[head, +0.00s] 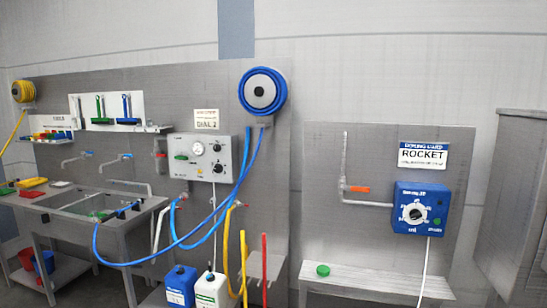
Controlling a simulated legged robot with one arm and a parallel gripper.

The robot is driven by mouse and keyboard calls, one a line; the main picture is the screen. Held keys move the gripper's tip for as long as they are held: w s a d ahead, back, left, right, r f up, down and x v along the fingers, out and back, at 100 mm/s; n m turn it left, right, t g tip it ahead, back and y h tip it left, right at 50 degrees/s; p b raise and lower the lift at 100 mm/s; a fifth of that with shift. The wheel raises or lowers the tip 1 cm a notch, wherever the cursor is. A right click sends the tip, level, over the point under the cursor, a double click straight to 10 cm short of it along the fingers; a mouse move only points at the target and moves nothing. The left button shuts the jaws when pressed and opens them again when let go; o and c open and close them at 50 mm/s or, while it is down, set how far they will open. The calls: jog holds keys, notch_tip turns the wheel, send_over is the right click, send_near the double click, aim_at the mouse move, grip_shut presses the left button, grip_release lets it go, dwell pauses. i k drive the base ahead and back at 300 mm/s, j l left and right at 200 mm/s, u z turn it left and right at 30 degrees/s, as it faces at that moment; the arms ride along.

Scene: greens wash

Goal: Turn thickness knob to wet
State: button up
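A blue control box (420,209) hangs on the right wall panel. Its front has a large round dial with a dark knob (415,213), ringed by light markings, and a small green button (436,221). A grey control box (204,158) on the middle panel has a white gauge (198,148), a green part and small dark knobs (217,168). The lettering by the knobs is too small to read, so I cannot tell which is the thickness knob or where it points. My gripper is not in view.
A low grey bench (375,281) with a green disc (323,270) stands below the blue box. A pipe with an orange handle (357,189) is left of it. Blue hoses, two jugs (181,286) and a sink (85,205) fill the left. A grey cabinet (515,200) stands at right.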

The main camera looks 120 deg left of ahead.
aim_at(217, 148)
jog(key=u, duration=4.5)
jog(key=i+z, duration=0.15)
jog(key=i, duration=0.45)
jog(key=i+j+z, duration=0.2)
jog(key=i, duration=0.4)
jog(key=i+j+z, duration=0.15)
jog(key=i, duration=0.4)
